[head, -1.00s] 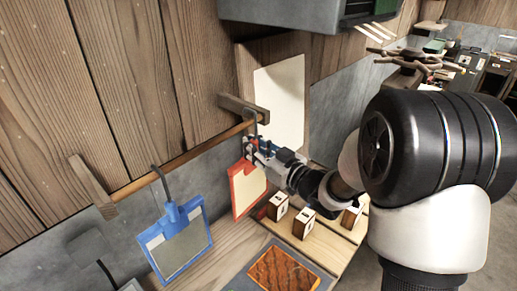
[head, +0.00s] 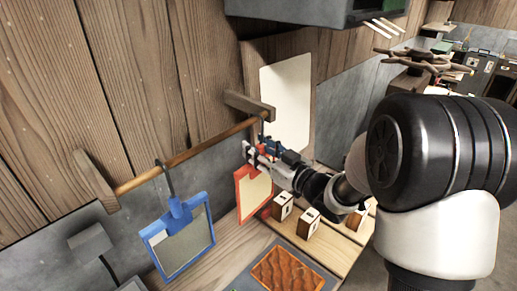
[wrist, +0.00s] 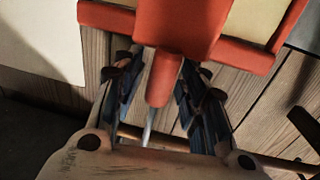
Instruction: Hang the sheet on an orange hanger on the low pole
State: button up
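The orange hanger (head: 241,190) holds a cream sheet (head: 256,192) that hangs below my gripper, near the right end of the wooden pole (head: 190,153). In the wrist view the orange neck (wrist: 164,80) stands between the fingers of my gripper (wrist: 162,72). A gap shows on the left side of the neck, so the fingers look open around it. The grey hook (wrist: 149,128) runs from the neck to the pole (wrist: 130,131). Whether it rests fully over the pole is hidden.
A blue hanger (head: 178,210) with a grey-green sheet hangs farther left on the pole. Wall brackets (head: 250,106) hold the pole. A pale panel (head: 286,95) is on the wall behind. Wooden blocks (head: 308,222) and a framed brown panel (head: 280,270) lie on the bench below.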

jog(key=shift+o, duration=0.2)
jog(key=s+d+r+m+g+h, duration=0.2)
jog(key=s+d+m+h, duration=0.3)
jog(key=s+d+h, duration=1.1)
jog(key=s+a+f+m+g+y, duration=0.1)
jog(key=s+a+g+y, duration=0.1)
jog(key=s, duration=0.8)
jog(key=s+a+f+m+g+y, duration=0.1)
jog(key=s+g, duration=0.4)
jog(key=s, duration=0.5)
jog(key=shift+s+a+f+m+y, duration=0.15)
jog(key=shift+a+f+m+y, duration=0.25)
jog(key=shift+a+f+y, duration=0.35)
